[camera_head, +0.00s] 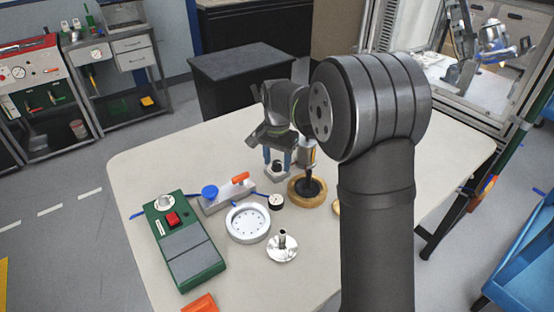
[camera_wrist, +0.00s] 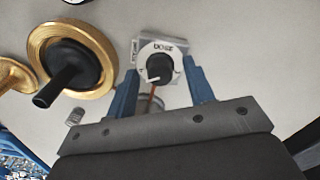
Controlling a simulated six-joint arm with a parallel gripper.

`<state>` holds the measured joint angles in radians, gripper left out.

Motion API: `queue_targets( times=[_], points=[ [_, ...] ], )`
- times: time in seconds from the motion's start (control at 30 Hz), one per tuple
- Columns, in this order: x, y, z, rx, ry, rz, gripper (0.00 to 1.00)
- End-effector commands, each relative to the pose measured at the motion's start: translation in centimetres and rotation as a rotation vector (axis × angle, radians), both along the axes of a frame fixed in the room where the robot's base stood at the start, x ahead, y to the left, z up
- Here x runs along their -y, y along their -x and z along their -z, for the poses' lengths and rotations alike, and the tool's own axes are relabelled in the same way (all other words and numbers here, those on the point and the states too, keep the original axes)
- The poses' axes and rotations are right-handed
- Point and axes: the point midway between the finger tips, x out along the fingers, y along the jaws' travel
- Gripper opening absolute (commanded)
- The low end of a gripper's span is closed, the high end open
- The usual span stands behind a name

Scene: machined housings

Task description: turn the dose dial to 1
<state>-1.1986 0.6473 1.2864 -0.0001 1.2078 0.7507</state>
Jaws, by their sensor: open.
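The dose dial is a black knob (camera_wrist: 158,66) on a white round face marked "DOSE", set on a small grey block. Its white pointer mark faces down toward the wrist in the wrist view; the scale numbers are too small to read. The dial (camera_head: 278,172) also shows on the table in the head view, partly hidden by my gripper. My gripper (camera_wrist: 161,74) is open, with one blue finger on each side of the dial, and no contact with the knob is visible. In the head view my gripper (camera_head: 277,158) points down over the dial.
A brass ring with a black handle (camera_head: 307,191) stands close to the right of the dial. A small gauge (camera_head: 276,202), a white round flange (camera_head: 248,223), a silver part (camera_head: 282,247), a valve block (camera_head: 227,194) and a green box (camera_head: 184,243) lie nearer. The table's back left is clear.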

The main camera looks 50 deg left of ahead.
Motion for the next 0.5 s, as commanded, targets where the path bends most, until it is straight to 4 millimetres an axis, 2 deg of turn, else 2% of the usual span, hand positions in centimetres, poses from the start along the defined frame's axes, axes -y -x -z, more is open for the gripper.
queue_targets(
  times=[0.07,0.3,0.5],
  points=[
    [0.0,0.0,-0.01,0.0,0.0,0.0,0.48],
    [0.0,0.0,-0.03,0.0,0.0,0.0,0.04],
    [0.0,0.0,-0.04,0.0,0.0,-0.009,0.04]
  ],
)
